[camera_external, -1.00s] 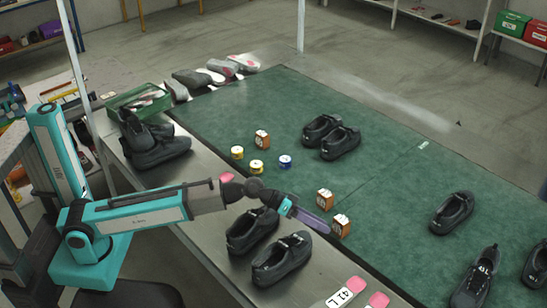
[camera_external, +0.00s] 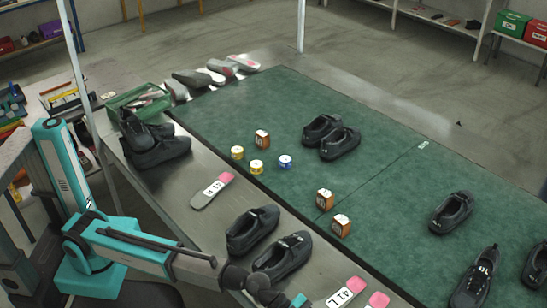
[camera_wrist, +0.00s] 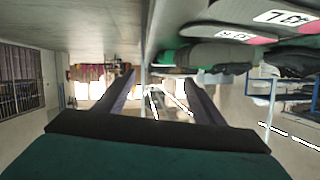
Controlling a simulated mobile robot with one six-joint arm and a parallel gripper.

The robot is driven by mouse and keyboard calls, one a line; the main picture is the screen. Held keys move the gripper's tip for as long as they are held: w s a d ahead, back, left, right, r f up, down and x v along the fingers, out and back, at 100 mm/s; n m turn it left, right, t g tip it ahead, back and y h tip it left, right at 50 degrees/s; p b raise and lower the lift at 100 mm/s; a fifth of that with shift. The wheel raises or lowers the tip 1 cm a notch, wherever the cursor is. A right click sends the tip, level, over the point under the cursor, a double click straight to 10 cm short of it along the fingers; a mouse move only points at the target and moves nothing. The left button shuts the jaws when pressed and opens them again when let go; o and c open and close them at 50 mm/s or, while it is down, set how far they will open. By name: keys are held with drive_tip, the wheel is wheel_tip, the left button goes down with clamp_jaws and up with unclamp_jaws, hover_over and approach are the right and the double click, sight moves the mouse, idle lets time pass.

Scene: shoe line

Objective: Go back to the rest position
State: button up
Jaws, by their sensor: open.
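My teal arm reaches low across the bottom of the external view, in front of the metal bench edge. The arm's end (camera_external: 262,288) is cut off by the bottom edge there, so the jaws do not show. In the wrist view my gripper (camera_wrist: 162,92) has two dark fingers spread wide apart, with nothing between them.
A metal bench (camera_external: 190,172) holds black shoes (camera_external: 284,258), insoles (camera_external: 213,190) and a green crate (camera_external: 150,90). The green mat (camera_external: 390,205) carries several shoes, small orange boxes (camera_external: 325,199) and small yellow and blue tins (camera_external: 285,161). Insoles show above the fingers at right (camera_wrist: 240,36).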

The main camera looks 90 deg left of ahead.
drive_tip(key=s+d+f+m+g+b, duration=0.1)
drive_tip(key=s+d+f, duration=0.3)
drive_tip(key=f, duration=0.5)
drive_tip(key=s+d+f+g+b, duration=0.1)
drive_tip(key=d+f+g, duration=0.1)
drive_tip(key=d+f, duration=0.5)
drive_tip(key=s+a+f+n+g+y+p, duration=0.1)
drive_tip(key=s+a+f+g, duration=0.1)
drive_tip(key=s+a+f, duration=0.5)
drive_tip(key=s+a+f+n+g+y+p, duration=0.15)
drive_tip(key=a+f, duration=0.35)
drive_tip(key=f, duration=0.7)
drive_tip(key=s+a+f+n+g+y+p, duration=0.2)
drive_tip(key=s+a+f, duration=0.4)
drive_tip(key=s+a, duration=0.3)
drive_tip(key=s+a+f+n+g+y+p, duration=0.2)
drive_tip(key=s+a+f+g+p, duration=0.1)
drive_tip(key=s+a+f, duration=0.5)
drive_tip(key=s+a+n+g+p, duration=0.1)
drive_tip(key=s+a, duration=0.4)
drive_tip(key=s, duration=0.3)
drive_tip(key=s+a+n+g+y+p, duration=0.1)
drive_tip(key=s+a+g+p, duration=0.1)
drive_tip(key=s+a, duration=0.3)
drive_tip(key=s+a+n+g+y+p, duration=0.1)
drive_tip(key=s+a, duration=0.4)
drive_tip(key=s, duration=0.7)
drive_tip(key=shift+s+a+g, duration=0.2)
drive_tip(key=shift+s+g, duration=0.15)
drive_tip(key=shift+g, duration=0.3)
